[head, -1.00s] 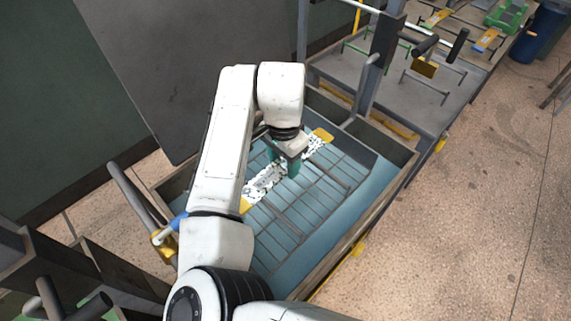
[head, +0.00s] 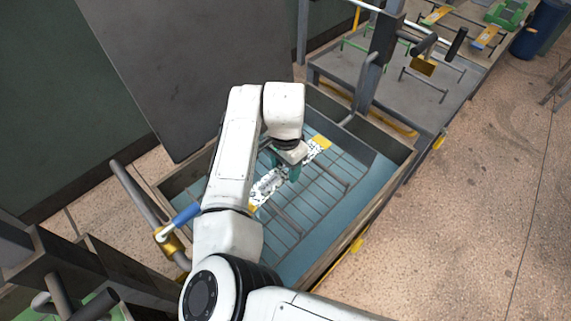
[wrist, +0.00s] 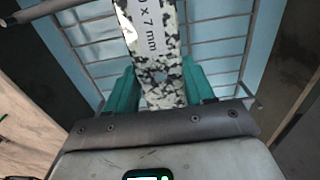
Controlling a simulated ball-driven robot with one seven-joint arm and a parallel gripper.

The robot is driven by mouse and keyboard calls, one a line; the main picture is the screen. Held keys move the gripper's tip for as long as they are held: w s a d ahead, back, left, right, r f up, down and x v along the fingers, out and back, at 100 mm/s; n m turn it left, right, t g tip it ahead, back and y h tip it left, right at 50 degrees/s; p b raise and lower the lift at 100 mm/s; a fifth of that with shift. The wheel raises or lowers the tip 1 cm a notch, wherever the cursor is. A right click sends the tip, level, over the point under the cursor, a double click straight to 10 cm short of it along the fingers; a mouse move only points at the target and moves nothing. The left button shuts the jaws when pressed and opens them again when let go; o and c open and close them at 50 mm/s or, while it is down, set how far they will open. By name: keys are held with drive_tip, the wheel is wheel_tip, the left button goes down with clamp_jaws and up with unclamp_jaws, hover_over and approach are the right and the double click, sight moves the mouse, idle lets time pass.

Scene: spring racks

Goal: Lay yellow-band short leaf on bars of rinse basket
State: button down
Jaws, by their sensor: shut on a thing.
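The yellow-band short leaf (head: 268,186) is a flat strip, speckled black and white, with yellow ends. My gripper (head: 286,170) is shut on it near its middle, over the rinse basket. In the wrist view the leaf (wrist: 160,68) runs between my two green fingers (wrist: 163,92), and part of a printed label, "7 mm", shows on it. The rinse basket's grey bars (head: 318,202) lie under the leaf, inside a blue-lined basin. I cannot tell whether the leaf touches the bars. My arm hides part of the basket on the left.
The basin's wooden rim (head: 384,190) surrounds the basket. A pipe with a blue handle (head: 186,214) stands at the left edge. A grey rack table (head: 410,90) with bars stands behind.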

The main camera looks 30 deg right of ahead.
sight(286, 170)
drive_tip(key=shift+f, duration=0.3)
drive_tip(key=shift+c, duration=2)
unclamp_jaws()
wheel_tip(286, 170, up, 13)
drive_tip(key=b, duration=0.1)
drive_tip(key=shift+b, duration=0.4)
